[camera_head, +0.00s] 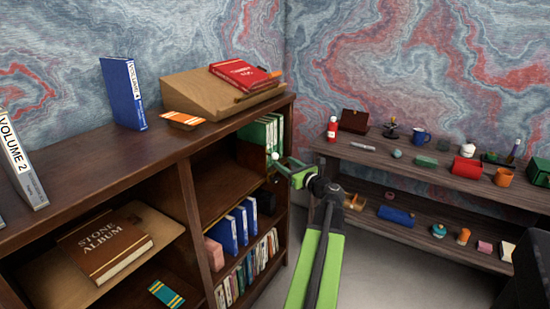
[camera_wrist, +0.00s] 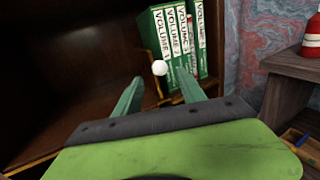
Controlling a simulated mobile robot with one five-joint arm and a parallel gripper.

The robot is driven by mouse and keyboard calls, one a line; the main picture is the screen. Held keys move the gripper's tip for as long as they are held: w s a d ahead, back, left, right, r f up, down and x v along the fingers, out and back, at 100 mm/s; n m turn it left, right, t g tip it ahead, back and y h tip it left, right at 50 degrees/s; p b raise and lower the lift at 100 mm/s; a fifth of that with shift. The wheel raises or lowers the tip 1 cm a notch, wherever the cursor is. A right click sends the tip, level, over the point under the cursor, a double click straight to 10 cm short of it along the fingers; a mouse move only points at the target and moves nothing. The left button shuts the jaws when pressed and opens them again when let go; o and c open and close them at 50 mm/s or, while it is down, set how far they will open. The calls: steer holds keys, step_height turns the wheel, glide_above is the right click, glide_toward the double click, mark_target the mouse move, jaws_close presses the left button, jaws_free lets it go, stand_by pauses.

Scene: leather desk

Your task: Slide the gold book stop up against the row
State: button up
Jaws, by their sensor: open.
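A row of green books with white VOLUME labels (camera_wrist: 176,45) stands in an upper shelf compartment. The row also shows in the head view (camera_head: 262,131). The gold book stop (camera_wrist: 151,66) appears as a thin upright edge just left of the row, with a white ball (camera_wrist: 160,68) at its front. Whether it touches the first book is unclear. My gripper (camera_wrist: 160,77) is open, its teal fingers on either side of the ball in the wrist picture; contact cannot be told. In the head view, my gripper (camera_head: 283,167) is at the compartment's front.
The dark wooden bookcase (camera_head: 185,148) surrounds the compartment; its floor left of the row is bare. Blue books (camera_head: 236,225) stand on the shelf below. A side shelf (camera_head: 410,165) with a red bottle (camera_head: 332,129) and small objects stands to the right.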

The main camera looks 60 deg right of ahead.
mark_target(277, 158)
steer(key=x, duration=0.7)
steer(key=shift+w, duration=0.15)
jaws_close()
steer(key=shift+d, duration=0.1)
stand_by(1.0)
